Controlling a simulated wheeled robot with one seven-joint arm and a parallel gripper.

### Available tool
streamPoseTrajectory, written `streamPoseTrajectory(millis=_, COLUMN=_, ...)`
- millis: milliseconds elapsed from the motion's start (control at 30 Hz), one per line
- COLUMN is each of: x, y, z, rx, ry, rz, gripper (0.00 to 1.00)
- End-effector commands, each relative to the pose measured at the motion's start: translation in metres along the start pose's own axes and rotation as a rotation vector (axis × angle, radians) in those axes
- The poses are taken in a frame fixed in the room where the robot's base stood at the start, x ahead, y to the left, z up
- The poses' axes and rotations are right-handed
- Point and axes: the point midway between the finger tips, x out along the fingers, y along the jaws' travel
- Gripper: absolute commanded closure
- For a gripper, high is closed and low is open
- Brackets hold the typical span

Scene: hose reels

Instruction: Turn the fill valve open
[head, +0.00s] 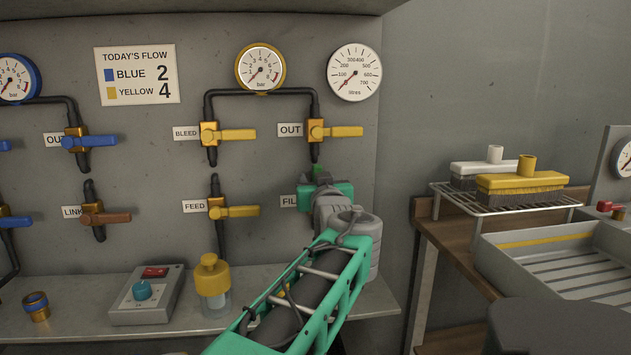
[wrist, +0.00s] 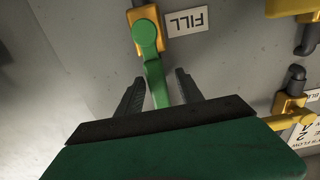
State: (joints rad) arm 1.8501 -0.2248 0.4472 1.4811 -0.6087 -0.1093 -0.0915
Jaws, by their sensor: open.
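The fill valve has a green lever handle (wrist: 155,75) on a yellow-orange body (wrist: 146,17), next to the upside-down FILL label (wrist: 187,21) in the wrist view. My gripper (wrist: 158,88) is open, with one dark finger on each side of the green lever. I cannot tell whether either finger touches it. In the head view, my gripper (head: 319,172) and arm cover most of the valve; a bit of the green handle and part of the FILL label (head: 290,201) show.
OUT (head: 342,132), BLEED (head: 235,134) and FEED (head: 238,211) valves with yellow levers sit close by on the wall. Below, a shelf (head: 233,325) holds a yellow-topped bottle (head: 211,281) and a control box (head: 147,295). A brush rack (head: 505,200) stands at right.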

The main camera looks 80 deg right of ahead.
Motion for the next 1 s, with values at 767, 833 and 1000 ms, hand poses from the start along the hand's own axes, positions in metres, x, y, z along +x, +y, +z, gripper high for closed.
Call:
streamPoseTrajectory(millis=767, x=-0.078, y=-0.001, z=0.000, rx=0.000, ry=0.000, rz=0.000, gripper=0.56)
streamPoseTrajectory(millis=833, x=-0.078, y=-0.001, z=0.000, rx=0.000, ry=0.000, rz=-0.001, gripper=0.56)
streamPoseTrajectory(millis=1000, x=-0.078, y=-0.001, z=0.000, rx=0.000, ry=0.000, rz=-0.001, gripper=0.56)
